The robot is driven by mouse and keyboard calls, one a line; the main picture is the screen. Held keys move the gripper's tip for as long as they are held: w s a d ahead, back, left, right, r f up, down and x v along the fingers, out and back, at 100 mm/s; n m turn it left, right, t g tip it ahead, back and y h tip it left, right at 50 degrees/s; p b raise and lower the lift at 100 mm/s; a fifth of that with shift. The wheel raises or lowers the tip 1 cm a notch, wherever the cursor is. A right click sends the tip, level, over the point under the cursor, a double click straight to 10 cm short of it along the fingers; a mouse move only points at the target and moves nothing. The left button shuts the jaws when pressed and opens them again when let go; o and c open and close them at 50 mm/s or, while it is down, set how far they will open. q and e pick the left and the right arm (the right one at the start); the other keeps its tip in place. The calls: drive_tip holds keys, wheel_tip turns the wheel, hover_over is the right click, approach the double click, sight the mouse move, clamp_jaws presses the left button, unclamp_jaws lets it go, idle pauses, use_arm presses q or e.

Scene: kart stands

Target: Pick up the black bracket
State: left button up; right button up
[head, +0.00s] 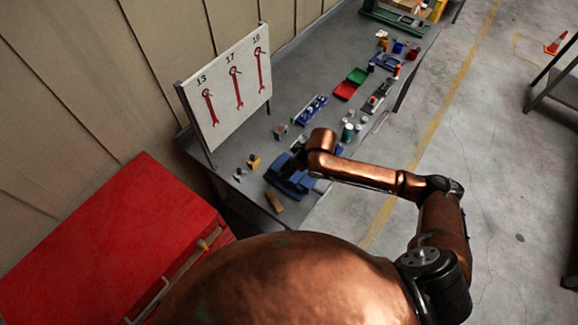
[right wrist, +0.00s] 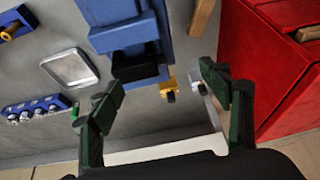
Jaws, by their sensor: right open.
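A black block-like piece (right wrist: 136,62), which may be the black bracket, lies against the blue fixture (right wrist: 115,18) in the right wrist view. Its exact shape is hard to tell. The blue fixture (head: 285,183) is also on the table in the head view, near the end of my right arm; I cannot make out the bracket there. My right gripper (right wrist: 160,90) is open, its dark green fingers apart with nothing held between them. The black piece shows between and beyond the fingertips, nearer the left finger. My left gripper is not in view.
A yellow part (right wrist: 167,86) lies beside the fixture, and a metal tray (right wrist: 70,68) to its left. A red cabinet (head: 110,245) stands at the near left. A wrench sign board (head: 230,88) rises at the table's back edge. Bins and small parts fill the grey table further along.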

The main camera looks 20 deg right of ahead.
sight(290, 165)
drive_tip(key=w+f+p, duration=0.1)
drive_tip(key=w+f, duration=0.1)
drive_tip(key=w+d+f, duration=0.1)
drive_tip(key=w+f, duration=0.1)
drive_tip(key=f, duration=0.1)
drive_tip(key=shift+w+d+f+p, duration=0.15)
drive_tip(key=shift+d+p, duration=0.05)
drive_tip(key=shift+p, duration=0.2)
drive_tip(key=shift+w+a+f, duration=0.1)
drive_tip(key=shift+f, duration=0.25)
drive_tip(key=shift+r, duration=0.1)
drive_tip(key=c, duration=1.6)
